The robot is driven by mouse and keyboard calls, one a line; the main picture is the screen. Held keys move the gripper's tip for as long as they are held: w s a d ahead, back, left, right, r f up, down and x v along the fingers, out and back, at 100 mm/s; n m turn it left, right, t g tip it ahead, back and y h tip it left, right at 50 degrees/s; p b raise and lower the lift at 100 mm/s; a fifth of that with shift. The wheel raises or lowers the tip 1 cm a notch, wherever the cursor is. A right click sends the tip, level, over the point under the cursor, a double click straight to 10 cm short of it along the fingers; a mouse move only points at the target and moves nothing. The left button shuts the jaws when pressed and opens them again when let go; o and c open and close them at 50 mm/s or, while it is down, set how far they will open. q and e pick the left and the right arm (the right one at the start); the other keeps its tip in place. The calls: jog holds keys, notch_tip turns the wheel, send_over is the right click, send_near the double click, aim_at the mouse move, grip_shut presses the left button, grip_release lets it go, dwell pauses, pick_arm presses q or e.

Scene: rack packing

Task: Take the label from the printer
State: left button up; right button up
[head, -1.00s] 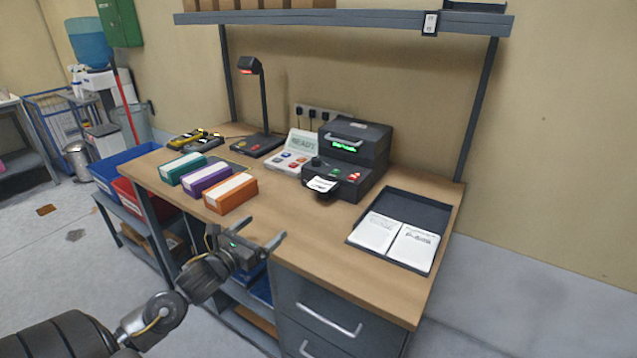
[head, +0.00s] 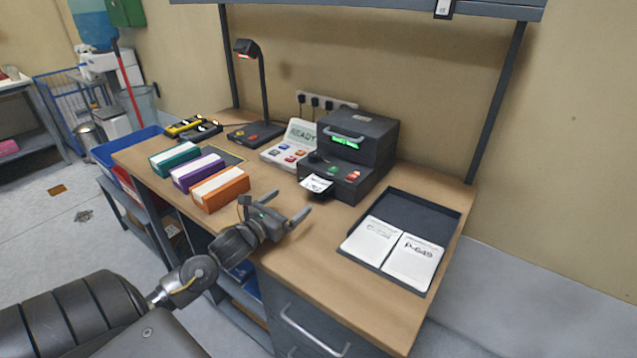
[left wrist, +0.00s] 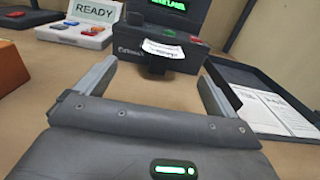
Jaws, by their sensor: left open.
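The dark grey label printer (head: 352,150) stands at the back of the bench with a lit green display. A white label (head: 316,184) sticks out of its front slot; it also shows in the left wrist view (left wrist: 162,50), with small unreadable print. My left gripper (head: 291,205) is open and empty, over the bench's front part, short of the label. In the left wrist view its two fingers (left wrist: 155,82) are spread wide, with the printer and label ahead between them, apart from both fingers. My right gripper is not in view.
Orange (head: 220,189), purple and teal boxes lie left of my gripper. A dark tray (head: 408,206) with two white cards is at the right. A READY panel (head: 290,146) and a lamp scanner (head: 258,100) stand left of the printer. Bench between gripper and printer is clear.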

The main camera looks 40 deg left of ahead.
aim_at(315, 186)
pick_arm(q)
jog(key=w, duration=0.2)
jog(key=shift+w+f, duration=0.1)
jog(key=shift+w, duration=0.3)
jog(key=shift+w+p, duration=0.1)
jog(key=shift+p, duration=0.2)
jog(key=w, duration=0.1)
jog(key=w+p, duration=0.1)
jog(key=w, duration=0.3)
jog(key=shift+d+f+p, duration=0.2)
jog(key=shift+d+p, duration=0.05)
jog(key=shift+p, duration=0.1)
jog(key=c, duration=1)
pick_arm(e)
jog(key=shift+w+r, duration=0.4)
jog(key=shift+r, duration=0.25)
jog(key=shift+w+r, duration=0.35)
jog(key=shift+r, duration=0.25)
